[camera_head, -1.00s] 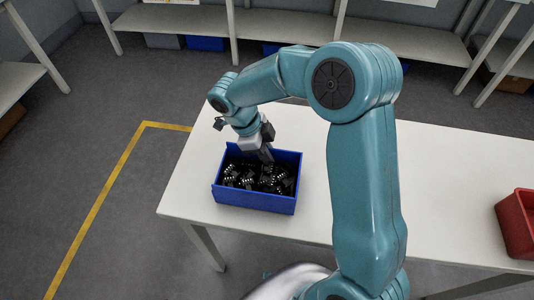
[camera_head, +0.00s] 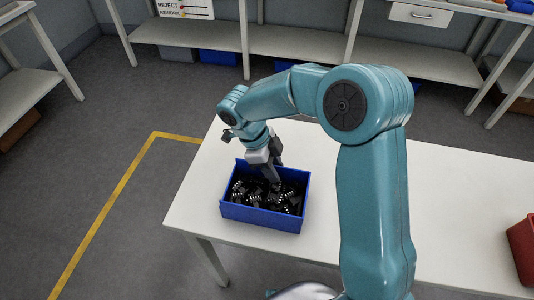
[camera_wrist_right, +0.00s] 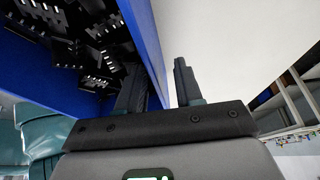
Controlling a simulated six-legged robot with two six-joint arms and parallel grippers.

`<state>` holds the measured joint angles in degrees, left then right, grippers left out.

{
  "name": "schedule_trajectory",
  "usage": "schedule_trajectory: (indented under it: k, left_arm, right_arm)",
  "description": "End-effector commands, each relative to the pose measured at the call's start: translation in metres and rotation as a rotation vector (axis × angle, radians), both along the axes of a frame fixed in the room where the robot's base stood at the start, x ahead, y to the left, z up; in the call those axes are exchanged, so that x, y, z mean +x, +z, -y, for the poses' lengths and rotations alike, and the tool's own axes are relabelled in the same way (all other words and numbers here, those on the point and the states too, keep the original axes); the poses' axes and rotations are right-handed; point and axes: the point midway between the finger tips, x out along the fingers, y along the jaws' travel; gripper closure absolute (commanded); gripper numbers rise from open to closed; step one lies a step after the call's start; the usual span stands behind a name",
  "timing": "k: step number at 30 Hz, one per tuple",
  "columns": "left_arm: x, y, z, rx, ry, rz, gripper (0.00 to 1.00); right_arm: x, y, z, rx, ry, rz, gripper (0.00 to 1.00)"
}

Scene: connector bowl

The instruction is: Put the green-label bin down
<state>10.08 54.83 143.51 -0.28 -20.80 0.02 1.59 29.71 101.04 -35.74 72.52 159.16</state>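A blue bin (camera_head: 262,217) full of black connectors (camera_head: 262,196) sits upright on the white table (camera_head: 330,155), near its left end. No green label shows on the sides I can see. My right gripper (camera_head: 275,170) is at the bin's far wall. In the right wrist view, one finger of the right gripper (camera_wrist_right: 160,90) is inside the blue bin (camera_wrist_right: 146,35) and the other is outside. The wall stands between the fingers, with a clear gap to the outer finger. My left gripper is out of view.
A red bin (camera_head: 522,250) stands at the table's right edge. The table between the two bins is mostly bare beyond my arm. Shelves (camera_head: 295,42) with a reject/rework sign (camera_head: 185,8) stand at the back. Yellow tape (camera_head: 105,212) marks the floor at left.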

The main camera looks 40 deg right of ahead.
Motion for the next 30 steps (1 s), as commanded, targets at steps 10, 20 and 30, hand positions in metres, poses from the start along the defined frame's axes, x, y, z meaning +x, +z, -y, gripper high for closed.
schedule_trajectory:
  k: [10, 20, 30]
  left_arm:
    - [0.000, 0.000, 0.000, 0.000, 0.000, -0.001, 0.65]
    - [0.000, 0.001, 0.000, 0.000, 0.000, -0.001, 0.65]
    - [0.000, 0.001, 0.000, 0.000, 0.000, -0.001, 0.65]
  right_arm:
    - [0.024, 0.073, -0.020, 0.001, 0.002, 0.003, 0.65]
    - [0.032, 0.100, -0.027, 0.001, 0.001, -0.001, 0.65]
    - [0.032, 0.100, -0.027, 0.001, 0.001, -0.001, 0.65]
